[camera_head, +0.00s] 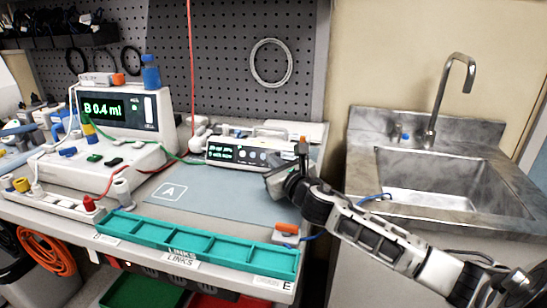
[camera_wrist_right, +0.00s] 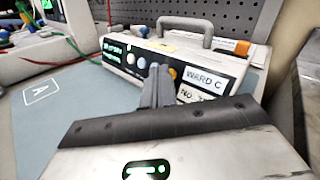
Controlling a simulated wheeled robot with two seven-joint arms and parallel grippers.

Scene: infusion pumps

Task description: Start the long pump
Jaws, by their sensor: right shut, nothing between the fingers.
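The long pump (camera_head: 237,152) is a low white box with a carrying handle, standing at the back of the blue-grey mat. In the right wrist view the long pump (camera_wrist_right: 225,65) shows a green-lit screen (camera_wrist_right: 117,51), a few round buttons and a "WARD C" label on its front. My right gripper (camera_head: 273,180) reaches in from the right, in front of the pump's right part. Its fingers (camera_wrist_right: 157,72) are shut and empty, with the tips before the button row. They hide part of the front, and I cannot tell whether they touch. My left gripper is out of view.
A taller white device (camera_head: 125,112) reading "B 0.4 ml" stands at the left with coloured cables. A teal divided tray (camera_head: 180,264) lies along the bench's front edge. The mat (camera_head: 205,200) marked "A" is mostly clear. A sink (camera_head: 440,185) is at the right.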

